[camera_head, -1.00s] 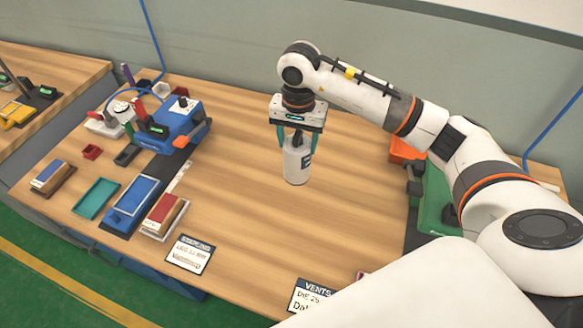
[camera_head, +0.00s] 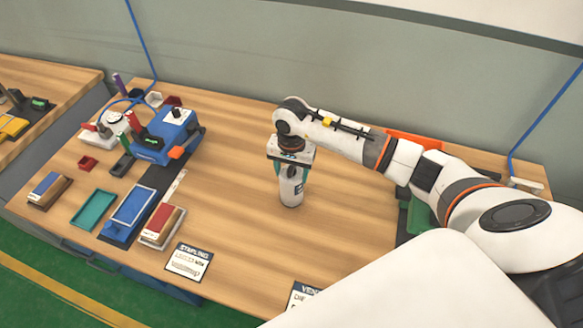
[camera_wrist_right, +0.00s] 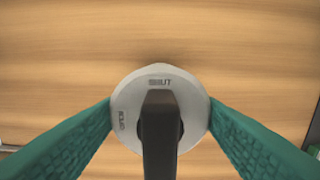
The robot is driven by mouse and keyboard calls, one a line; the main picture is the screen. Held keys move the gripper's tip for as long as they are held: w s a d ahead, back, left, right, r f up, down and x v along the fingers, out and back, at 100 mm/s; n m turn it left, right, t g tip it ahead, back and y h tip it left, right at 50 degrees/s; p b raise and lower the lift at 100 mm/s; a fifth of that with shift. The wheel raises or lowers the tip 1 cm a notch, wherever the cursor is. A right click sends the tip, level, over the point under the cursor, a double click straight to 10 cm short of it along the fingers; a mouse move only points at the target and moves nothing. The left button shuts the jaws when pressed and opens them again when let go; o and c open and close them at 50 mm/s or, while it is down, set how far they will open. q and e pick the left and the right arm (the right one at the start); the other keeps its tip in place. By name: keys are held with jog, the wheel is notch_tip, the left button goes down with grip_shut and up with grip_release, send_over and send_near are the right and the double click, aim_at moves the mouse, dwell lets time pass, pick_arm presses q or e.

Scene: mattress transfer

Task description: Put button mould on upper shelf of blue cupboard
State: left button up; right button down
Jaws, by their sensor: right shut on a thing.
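My right gripper (camera_head: 291,172) is shut on a white cylinder (camera_head: 291,192), which stands upright over the middle of the wooden table. In the right wrist view the cylinder's round grey-white top (camera_wrist_right: 135,95) has small lettering and a black lever (camera_wrist_right: 160,140). The teal fingers of the right gripper (camera_wrist_right: 160,112) press on it from both sides. I cannot tell whether its base touches the table. I cannot make out a button mould or a shelf of a blue cupboard for certain. My left gripper is not in view.
On the wooden table (camera_head: 235,215), a blue machine (camera_head: 172,135), a teal tray (camera_head: 93,209), a blue tray (camera_head: 131,206) and a red-topped block (camera_head: 160,224) stand at left. A stamping sign (camera_head: 188,261) lies in front. An orange thing (camera_head: 412,136) is behind my right arm.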

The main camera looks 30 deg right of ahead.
jog(key=shift+w, duration=0.1)
jog(key=shift+c, duration=2)
grip_release()
